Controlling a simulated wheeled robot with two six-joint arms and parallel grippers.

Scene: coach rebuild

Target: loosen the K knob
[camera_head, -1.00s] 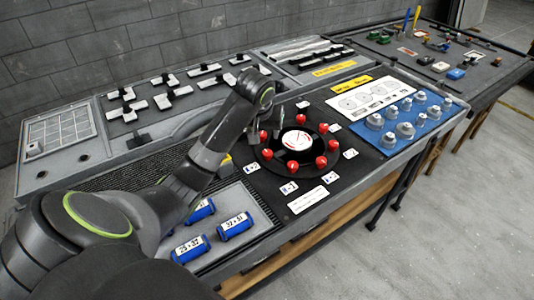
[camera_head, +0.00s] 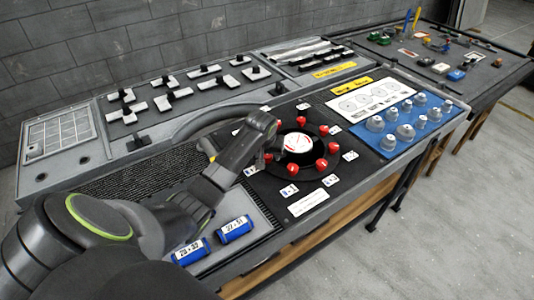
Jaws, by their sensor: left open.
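Several red knobs ring a round black dial plate with a white face (camera_head: 298,143). One red knob (camera_head: 292,168) is at its near edge, one (camera_head: 321,163) at its near right, and one (camera_head: 334,148) at its right. Small white label cards lie around the ring; their letters are too small to tell which knob is K. My left gripper (camera_head: 264,161) is open at the left side of the ring, close to a red knob there. My arm partly hides that side, and I cannot tell whether the fingers touch the knob. My right gripper is not in view.
Blue labelled cylinders (camera_head: 235,229) lie in a tray at the near left. A blue panel with several grey knobs (camera_head: 405,131) is to the right of the dial. Black-handled switches (camera_head: 163,103) fill the back left. A second table with small parts (camera_head: 480,77) stands farther right.

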